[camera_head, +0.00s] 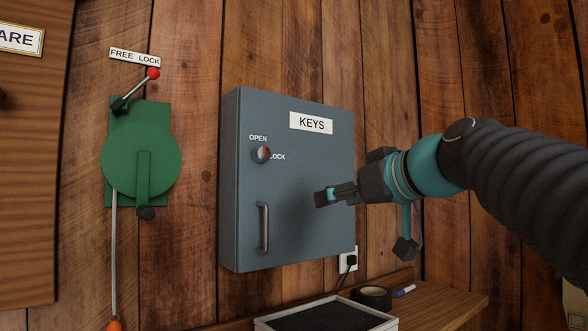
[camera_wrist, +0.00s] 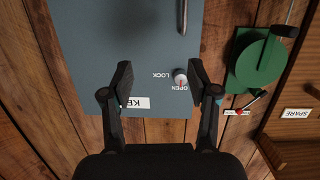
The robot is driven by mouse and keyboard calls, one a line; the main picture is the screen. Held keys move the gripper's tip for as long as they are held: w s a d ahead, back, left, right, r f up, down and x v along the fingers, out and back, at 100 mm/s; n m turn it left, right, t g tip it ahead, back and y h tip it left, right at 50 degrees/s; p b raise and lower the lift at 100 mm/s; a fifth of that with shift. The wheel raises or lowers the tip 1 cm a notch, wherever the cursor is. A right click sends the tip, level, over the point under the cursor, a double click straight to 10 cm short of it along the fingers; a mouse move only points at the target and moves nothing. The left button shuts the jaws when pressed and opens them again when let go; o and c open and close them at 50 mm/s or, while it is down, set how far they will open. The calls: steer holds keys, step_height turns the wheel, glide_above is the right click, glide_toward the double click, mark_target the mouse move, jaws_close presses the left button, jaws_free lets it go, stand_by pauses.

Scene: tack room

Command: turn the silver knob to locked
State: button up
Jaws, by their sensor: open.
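The silver knob (camera_head: 261,155) with a red mark sits on the front of the grey KEYS cabinet (camera_head: 330,165), with OPEN above it and LOCK to its right. In the wrist view, which is upside down, the knob (camera_wrist: 180,78) shows between the finger lines, close to the right finger. Its red mark there points towards the word OPEN. My gripper (camera_head: 322,197) is open and empty, to the right of and below the knob in the head view, apart from it. In the wrist view my gripper (camera_wrist: 160,74) has both fingers spread before the cabinet door.
A vertical handle (camera_head: 264,228) is on the cabinet door below the knob. A green lever plate (camera_head: 160,120) with a red-tipped lever is on the wall at left. A shelf (camera_head: 440,308) below holds a tray (camera_head: 385,324), a tape roll (camera_head: 373,296) and a marker (camera_head: 404,290).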

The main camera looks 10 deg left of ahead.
mark_target(265, 154)
steer(key=a+r+n+y, duration=0.3)
steer(key=a+r+y, duration=0.15)
steer(key=r, duration=0.45)
steer(key=shift+h, duration=0.45)
steer(key=p+x, duration=0.1)
steer(key=x, duration=0.6)
steer(key=p+x, duration=0.2)
steer(key=x, duration=0.4)
steer(key=shift+w+a+f, duration=0.15)
steer(key=shift+w+f, duration=0.1)
steer(key=shift+w, duration=0.15)
jaws_close()
